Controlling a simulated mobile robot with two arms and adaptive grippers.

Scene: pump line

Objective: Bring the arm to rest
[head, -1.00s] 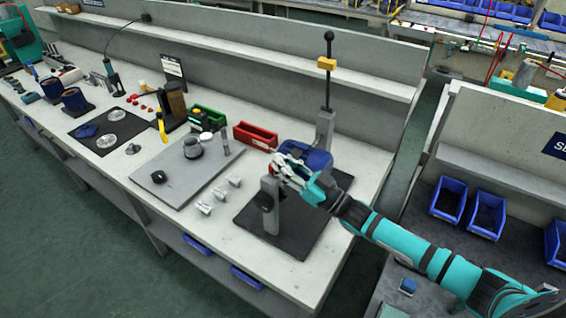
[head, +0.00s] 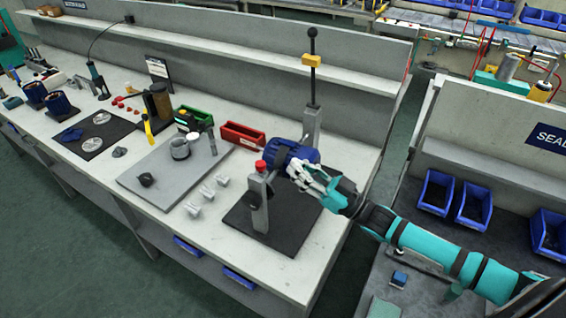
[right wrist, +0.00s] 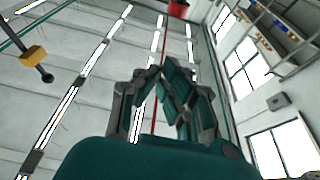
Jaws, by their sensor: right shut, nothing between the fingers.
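My right arm comes in from the right in the head view. Its gripper (head: 298,172) is shut and empty, just right of the post with the red cap (head: 260,166) and in front of the blue motor-like body (head: 287,152). I cannot tell whether it touches the blue body. In the right wrist view the closed fingers (right wrist: 165,68) have nothing between them. A red object (right wrist: 178,9) shows beyond them at the top edge. My left gripper is in neither view.
The post and a tall lever with a yellow block (head: 312,61) stand by a dark mat (head: 285,238). A red bin (head: 243,135) and grey plate (head: 160,185) lie to the left. Blue bins (head: 437,192) sit on the right bench. Floor shows between benches.

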